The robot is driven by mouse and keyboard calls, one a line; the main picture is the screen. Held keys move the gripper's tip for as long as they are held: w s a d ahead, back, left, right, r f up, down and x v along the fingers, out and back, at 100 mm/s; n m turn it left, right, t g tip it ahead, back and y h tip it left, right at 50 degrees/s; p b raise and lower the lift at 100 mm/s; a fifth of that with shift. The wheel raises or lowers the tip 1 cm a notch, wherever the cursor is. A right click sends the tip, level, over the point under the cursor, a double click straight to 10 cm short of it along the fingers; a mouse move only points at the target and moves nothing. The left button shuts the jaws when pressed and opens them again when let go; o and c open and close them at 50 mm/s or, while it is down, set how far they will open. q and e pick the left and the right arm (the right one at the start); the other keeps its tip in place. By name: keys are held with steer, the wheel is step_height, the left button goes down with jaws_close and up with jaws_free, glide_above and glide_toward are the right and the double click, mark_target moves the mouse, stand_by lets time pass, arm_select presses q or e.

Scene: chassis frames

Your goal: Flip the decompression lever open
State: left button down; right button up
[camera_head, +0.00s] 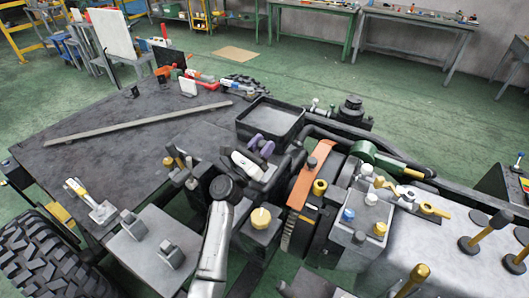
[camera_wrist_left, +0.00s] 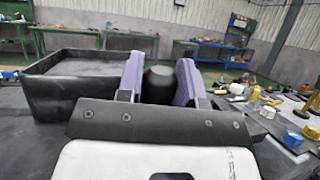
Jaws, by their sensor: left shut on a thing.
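My left gripper (camera_head: 260,146) is near the middle of the chassis in the head view, just in front of a black tray. Its purple fingertips also show in the left wrist view (camera_wrist_left: 158,78), on either side of an upright black round-topped knob (camera_wrist_left: 159,84). The gripper is shut on this knob. The knob may be part of the decompression lever, but its lower part is hidden behind the gripper and I cannot tell how the lever lies. My right gripper is not in view.
The black tray (camera_head: 271,120) stands close beyond my left gripper. An orange bar (camera_head: 309,175) and a green lever-like part (camera_head: 362,151) are to the right, among yellow, blue and white caps. A long grey strip (camera_head: 137,123) lies on the dark flat surface at left, which has free room.

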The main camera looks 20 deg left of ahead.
arm_select(q)
steer(key=shift+s, duration=0.1)
stand_by(0.3)
steer(key=c, duration=0.8)
jaws_free()
steer(key=v, duration=1.4)
steer(key=shift+f+p, duration=0.1)
steer(key=shift+p, duration=0.2)
